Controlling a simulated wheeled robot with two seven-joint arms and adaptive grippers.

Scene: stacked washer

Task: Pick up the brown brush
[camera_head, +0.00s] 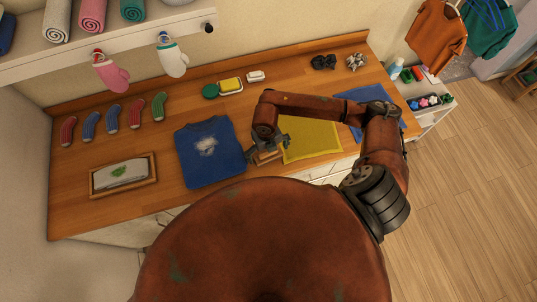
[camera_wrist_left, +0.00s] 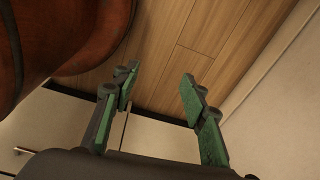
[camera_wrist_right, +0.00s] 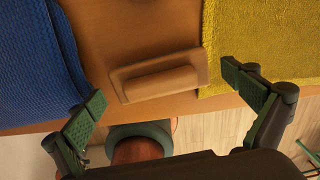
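The brown brush (camera_head: 266,156) lies on the wooden counter near its front edge, between the blue shirt (camera_head: 208,150) and the yellow towel (camera_head: 311,138). In the right wrist view the brush (camera_wrist_right: 158,77) looks like a brown block with a raised grip, slightly tilted. My right gripper (camera_head: 262,143) is just above it; in its wrist view the right gripper (camera_wrist_right: 165,95) is open and empty, fingers wide apart, the brush beyond and between the tips. My left gripper (camera_wrist_left: 158,85) is open and empty over the floor, out of the head view.
Several socks (camera_head: 112,118) and a framed tray (camera_head: 123,175) are at left. A soap dish (camera_head: 230,86) and dark bundles (camera_head: 324,61) are at the back. A shelf (camera_head: 120,45) hangs above the left. A blue cloth (camera_head: 362,95) lies right of the yellow towel.

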